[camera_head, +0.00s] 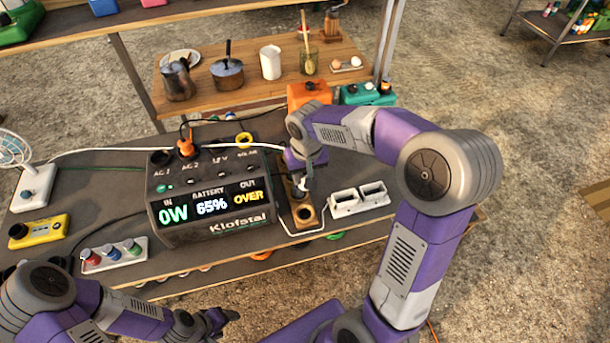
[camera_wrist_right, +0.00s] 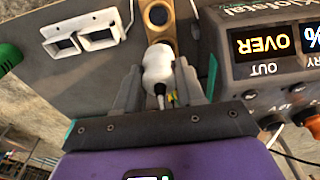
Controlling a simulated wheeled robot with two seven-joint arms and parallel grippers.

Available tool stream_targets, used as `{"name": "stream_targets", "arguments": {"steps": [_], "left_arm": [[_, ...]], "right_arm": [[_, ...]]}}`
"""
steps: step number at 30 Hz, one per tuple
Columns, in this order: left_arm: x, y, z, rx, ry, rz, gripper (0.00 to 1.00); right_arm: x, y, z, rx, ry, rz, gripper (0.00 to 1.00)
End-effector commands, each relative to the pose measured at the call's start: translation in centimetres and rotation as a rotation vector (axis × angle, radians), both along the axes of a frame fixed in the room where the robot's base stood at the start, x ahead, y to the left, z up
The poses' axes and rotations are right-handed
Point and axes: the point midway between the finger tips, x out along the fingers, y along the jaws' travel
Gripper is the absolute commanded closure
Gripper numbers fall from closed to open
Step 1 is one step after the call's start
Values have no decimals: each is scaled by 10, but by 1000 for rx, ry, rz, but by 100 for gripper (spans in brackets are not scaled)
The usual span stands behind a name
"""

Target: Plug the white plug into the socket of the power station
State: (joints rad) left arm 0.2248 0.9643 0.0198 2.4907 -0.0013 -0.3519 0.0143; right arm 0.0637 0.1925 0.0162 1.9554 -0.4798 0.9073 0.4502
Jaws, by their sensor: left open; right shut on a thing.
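The dark power station (camera_head: 210,215) stands on the grey bench, with a lit display reading 0W, 65% and OVER. Its top carries a dark AC 1 socket (camera_head: 160,158), an AC 2 socket with an orange plug (camera_head: 185,146) in it, a 12 V socket and a yellow-ringed solar socket (camera_head: 243,138). My right gripper (camera_head: 302,186) is just right of the station, above a wooden holder (camera_head: 305,217). In the right wrist view, its fingers (camera_wrist_right: 158,85) are shut on the white plug (camera_wrist_right: 157,64), beside the holder's round hole (camera_wrist_right: 158,15). My left gripper (camera_head: 220,318) is open and empty at the front.
A yellow meter (camera_head: 38,231), a switch strip (camera_head: 112,254) and a fan (camera_head: 33,187) are at the left. White cable runs behind the station. A shelf behind holds pots; an orange box (camera_head: 309,94) stands behind my right arm.

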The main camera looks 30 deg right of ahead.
Motion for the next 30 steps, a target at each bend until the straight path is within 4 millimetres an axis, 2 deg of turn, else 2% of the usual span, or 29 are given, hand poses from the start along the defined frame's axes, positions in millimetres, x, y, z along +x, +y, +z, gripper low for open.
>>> {"name": "stream_targets", "arguments": {"steps": [1,21,24,30], "left_arm": [[0,0,10,0,0,0,34],[0,0,75,0,0,0,34],[0,0,78,0,0,0,34],[0,0,76,0,0,0,34]], "right_arm": [[0,0,11,0,-1,0,92],[0,0,91,0,-1,0,92],[0,0,96,0,0,0,92],[0,0,94,0,0,0,92]]}}
